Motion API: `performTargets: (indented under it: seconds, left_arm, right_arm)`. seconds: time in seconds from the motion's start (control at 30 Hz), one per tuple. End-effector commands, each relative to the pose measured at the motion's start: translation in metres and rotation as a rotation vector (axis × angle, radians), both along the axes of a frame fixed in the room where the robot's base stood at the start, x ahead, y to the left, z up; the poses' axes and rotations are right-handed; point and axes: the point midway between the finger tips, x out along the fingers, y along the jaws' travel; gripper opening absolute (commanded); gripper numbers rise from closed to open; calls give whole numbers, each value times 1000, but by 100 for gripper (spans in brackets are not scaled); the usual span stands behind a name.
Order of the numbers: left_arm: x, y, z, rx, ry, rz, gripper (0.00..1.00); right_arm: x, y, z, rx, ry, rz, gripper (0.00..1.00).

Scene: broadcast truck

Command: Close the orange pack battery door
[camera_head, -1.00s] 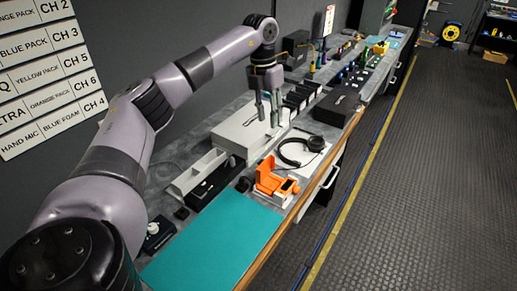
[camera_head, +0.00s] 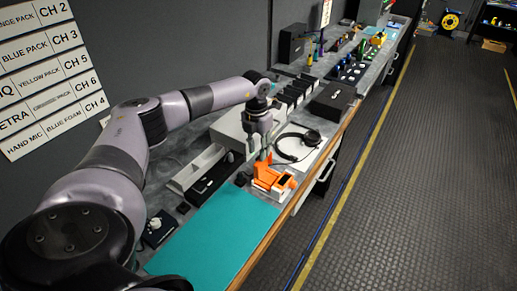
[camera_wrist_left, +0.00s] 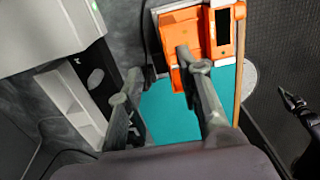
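The orange pack (camera_head: 278,183) sits on the bench just beyond the teal mat. Its orange door (camera_head: 262,167) appears raised on the left side, partly hidden by my left gripper (camera_head: 262,152). In the left wrist view the orange pack (camera_wrist_left: 205,22) is at top centre, with a dark window on its right part. There my left gripper (camera_wrist_left: 160,68) is open with nothing between its fingers. One finger overlaps the orange part in the picture; I cannot tell whether it touches.
Headphones (camera_head: 297,146) lie on a white sheet behind the pack. A pale box (camera_head: 228,133) and a long black device (camera_head: 211,180) stand to the left. The teal mat (camera_head: 215,235) is bare. The bench's wooden front edge is close on the pack's right.

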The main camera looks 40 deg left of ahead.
Motion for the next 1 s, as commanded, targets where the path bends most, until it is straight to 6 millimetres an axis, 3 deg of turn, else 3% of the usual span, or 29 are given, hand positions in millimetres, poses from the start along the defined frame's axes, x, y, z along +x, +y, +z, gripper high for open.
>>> performTargets:
  seconds: [0.2,0.47,1.0]
  left_arm:
    - [0,-1,-15,0,-1,-1,32]
    - [0,-1,-17,0,-1,-1,32]
    - [0,-1,-16,0,-1,0,0]
  right_arm:
    - [0,0,4,0,0,-1,0]
    - [0,0,4,0,-1,-1,0]
    - [1,0,4,0,-1,-1,0]
